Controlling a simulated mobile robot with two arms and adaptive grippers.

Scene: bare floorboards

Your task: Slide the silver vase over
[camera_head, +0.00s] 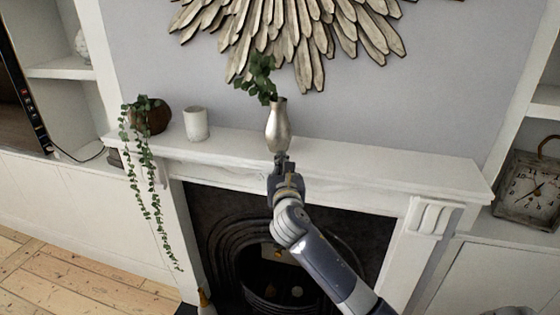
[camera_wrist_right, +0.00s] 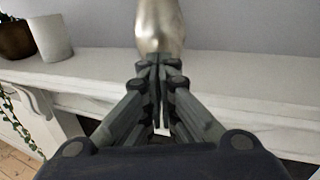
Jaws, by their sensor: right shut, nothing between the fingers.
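The silver vase (camera_head: 278,124) stands upright on the white mantel shelf, with green leafy stems (camera_head: 259,78) leaning out to the left. My right gripper (camera_head: 281,160) is shut and empty in front of the vase's lower part, at the shelf's front edge. In the right wrist view the vase (camera_wrist_right: 161,27) rises just beyond the shut fingertips (camera_wrist_right: 158,62). The fingertips hide its base. I cannot tell whether they touch it. My left gripper is not in view.
A white cup (camera_head: 196,124) and a brown pot with a trailing plant (camera_head: 150,116) stand on the mantel to the left. The mantel (camera_head: 385,168) is clear to the right of the vase. A metallic sunburst decoration (camera_head: 300,35) hangs above. A square clock (camera_head: 530,188) sits at far right.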

